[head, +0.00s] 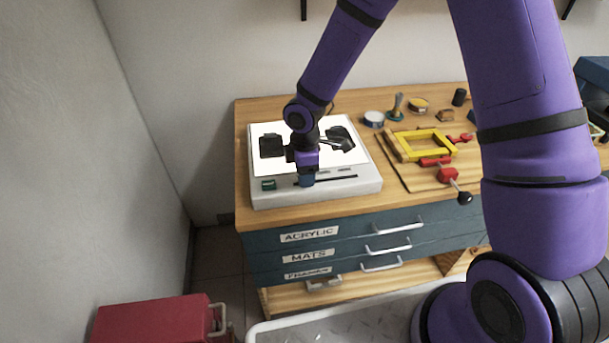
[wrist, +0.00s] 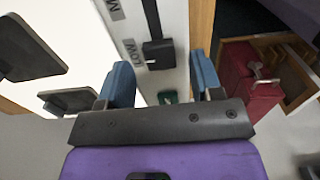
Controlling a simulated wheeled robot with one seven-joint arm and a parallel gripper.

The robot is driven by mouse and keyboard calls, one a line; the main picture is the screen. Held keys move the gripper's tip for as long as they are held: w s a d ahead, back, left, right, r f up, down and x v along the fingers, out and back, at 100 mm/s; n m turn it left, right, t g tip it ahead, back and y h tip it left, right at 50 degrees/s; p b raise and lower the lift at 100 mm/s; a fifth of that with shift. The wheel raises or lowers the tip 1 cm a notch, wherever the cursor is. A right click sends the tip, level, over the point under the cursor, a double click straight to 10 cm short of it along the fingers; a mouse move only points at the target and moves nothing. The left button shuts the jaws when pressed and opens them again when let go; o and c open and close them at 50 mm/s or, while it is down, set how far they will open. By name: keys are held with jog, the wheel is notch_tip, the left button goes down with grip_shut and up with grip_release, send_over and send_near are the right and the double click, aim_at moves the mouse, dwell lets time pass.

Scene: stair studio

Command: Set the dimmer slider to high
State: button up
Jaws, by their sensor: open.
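The dimmer slider is a black knob (wrist: 158,54) on a dark track (wrist: 152,16), seen in the wrist view. The knob sits beside the LOW label (wrist: 132,52), at the low end of the track. In the head view the track (head: 335,178) runs along the front strip of a white light box (head: 315,192), and my gripper hides the knob. My gripper (wrist: 162,78) has its two blue fingers apart and nothing between them. In the head view it points down over the left part of the track (head: 306,181). In the wrist view the knob lies just beyond the fingertips, roughly between them; I cannot tell whether they touch it.
A green switch (head: 268,185) is at the box's front left. Dark flat pieces are seen against the lit panel (head: 265,160). A yellow frame (head: 425,145) and red clamps (head: 448,175) lie to the right on the wooden bench. A red case (head: 150,320) stands below.

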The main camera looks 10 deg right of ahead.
aim_at(349, 177)
jog(key=shift+f, duration=0.85)
jog(key=shift+c, duration=0.2)
grip_shut()
jog(key=d, duration=1.2)
jog(key=shift+s+d, duration=0.15)
jog(key=shift+d, duration=0.05)
jog(key=shift+o, duration=0.2)
grip_release()
jog(key=shift+d, duration=0.1)
jog(key=shift+r, duration=0.1)
